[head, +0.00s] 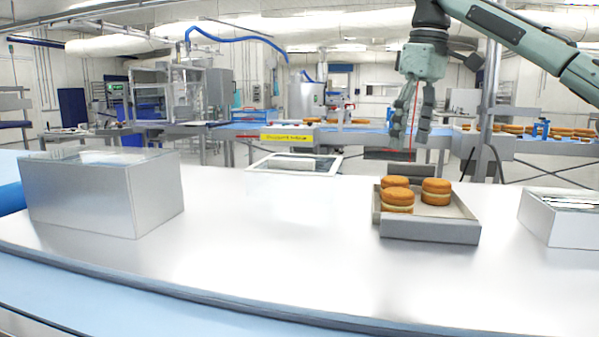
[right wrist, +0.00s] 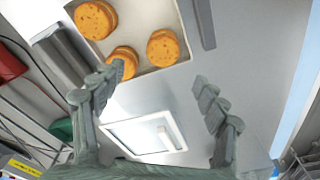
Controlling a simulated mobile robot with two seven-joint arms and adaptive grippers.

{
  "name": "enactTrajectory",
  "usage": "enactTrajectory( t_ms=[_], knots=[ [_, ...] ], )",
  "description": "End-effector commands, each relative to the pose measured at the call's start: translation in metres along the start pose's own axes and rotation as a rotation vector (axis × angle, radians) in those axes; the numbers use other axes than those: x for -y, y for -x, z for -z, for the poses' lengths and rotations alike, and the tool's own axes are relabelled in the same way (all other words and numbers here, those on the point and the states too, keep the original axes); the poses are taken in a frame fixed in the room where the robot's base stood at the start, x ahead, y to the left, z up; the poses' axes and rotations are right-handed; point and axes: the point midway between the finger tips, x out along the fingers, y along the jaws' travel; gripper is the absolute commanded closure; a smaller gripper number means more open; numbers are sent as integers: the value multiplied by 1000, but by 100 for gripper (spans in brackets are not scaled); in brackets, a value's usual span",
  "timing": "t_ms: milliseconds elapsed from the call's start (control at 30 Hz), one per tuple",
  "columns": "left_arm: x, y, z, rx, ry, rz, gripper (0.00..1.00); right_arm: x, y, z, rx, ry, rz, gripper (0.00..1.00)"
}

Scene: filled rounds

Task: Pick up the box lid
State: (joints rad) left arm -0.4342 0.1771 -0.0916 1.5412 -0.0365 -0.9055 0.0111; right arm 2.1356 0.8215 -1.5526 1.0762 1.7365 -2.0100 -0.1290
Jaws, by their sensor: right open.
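The box lid (head: 293,164), a white frame around a clear window, lies on the steel table left of an open grey box (head: 430,230). The box holds 3 filled rounds (head: 397,200). My right gripper (head: 410,143) is open and empty, fingers down, above the table beyond the box and right of the lid. In the right wrist view the lid (right wrist: 145,133) shows between the spread fingers (right wrist: 157,78), apart from them; the box (right wrist: 150,55) is at the top. My left gripper is not in view.
A large silver box (head: 105,195) stands at the left of the table (head: 290,260). A white box (head: 562,216) stands at the right edge. The table front is clear. A conveyor with more rounds (head: 500,128) runs behind.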

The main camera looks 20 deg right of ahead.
Motion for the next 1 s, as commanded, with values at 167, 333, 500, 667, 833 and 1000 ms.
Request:
enactTrajectory(
  t_ms=[167,333,500,667,833,1000],
  knots=[
    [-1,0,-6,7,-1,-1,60,0,0,0,0,0,0,27],
    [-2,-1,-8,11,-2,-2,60,0,0,0,0,0,0,27],
    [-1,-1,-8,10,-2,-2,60,-3,-3,1,-10,-4,-1,38],
    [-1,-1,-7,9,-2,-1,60,-54,-39,16,-170,-65,-46,58],
    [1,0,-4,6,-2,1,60,-202,-69,6,-546,-206,-326,59],
    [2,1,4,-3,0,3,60,-342,14,-90,-837,-187,-909,59]
  ],
)
